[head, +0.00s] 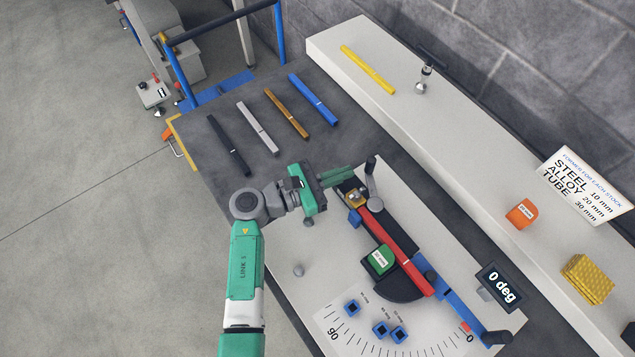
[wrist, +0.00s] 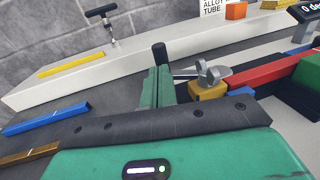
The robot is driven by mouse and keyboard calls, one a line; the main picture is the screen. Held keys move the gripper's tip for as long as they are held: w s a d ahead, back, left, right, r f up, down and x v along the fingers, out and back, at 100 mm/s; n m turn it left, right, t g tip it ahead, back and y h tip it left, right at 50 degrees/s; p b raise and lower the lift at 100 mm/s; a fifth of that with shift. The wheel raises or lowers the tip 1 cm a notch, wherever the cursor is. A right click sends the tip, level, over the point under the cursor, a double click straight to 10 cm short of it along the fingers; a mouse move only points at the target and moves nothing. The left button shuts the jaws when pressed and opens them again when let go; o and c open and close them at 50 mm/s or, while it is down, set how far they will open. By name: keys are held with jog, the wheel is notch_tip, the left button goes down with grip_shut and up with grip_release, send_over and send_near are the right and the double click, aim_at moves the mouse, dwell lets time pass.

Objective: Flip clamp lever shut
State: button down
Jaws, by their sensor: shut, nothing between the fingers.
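The clamp (head: 352,192) is a yellow block at the upper end of the red bar; it also shows in the wrist view (wrist: 208,91). Its grey lever (head: 372,184) has a black grip (head: 371,163) sticking up. In the wrist view the grey lever (wrist: 207,74) reaches left from its pivot toward the black grip (wrist: 160,54), partly hidden behind my fingers. My gripper (head: 350,173) is shut and empty, its green fingertips close beside the lever and grip. In the wrist view the fingers (wrist: 159,84) overlap the lever's end; I cannot tell whether they touch.
The red bar (head: 396,248) runs down to a blue arm (head: 462,309) over an angle scale. A green block (head: 379,260) sits beside the bar. Several strips, including a blue one (head: 313,99), lie on the dark bench. A pale shelf (head: 450,135) borders the right.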

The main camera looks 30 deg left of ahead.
jog(key=shift+x, duration=1.6)
jog(key=shift+w+d+r, duration=0.1)
jog(key=shift+w+d, duration=0.05)
jog(key=shift+w, duration=0.4)
jog(key=shift+s, duration=0.1)
jog(key=p+v, duration=0.1)
jog(key=v, duration=0.3)
jog(key=a+v, duration=0.1)
jog(key=v, duration=0.4)
jog(key=w+p+v, duration=0.1)
jog(key=v, duration=0.3)
jog(key=shift+s+a+p, duration=0.3)
jog(key=shift+a+p, duration=0.05)
jog(key=shift+a, duration=0.2)
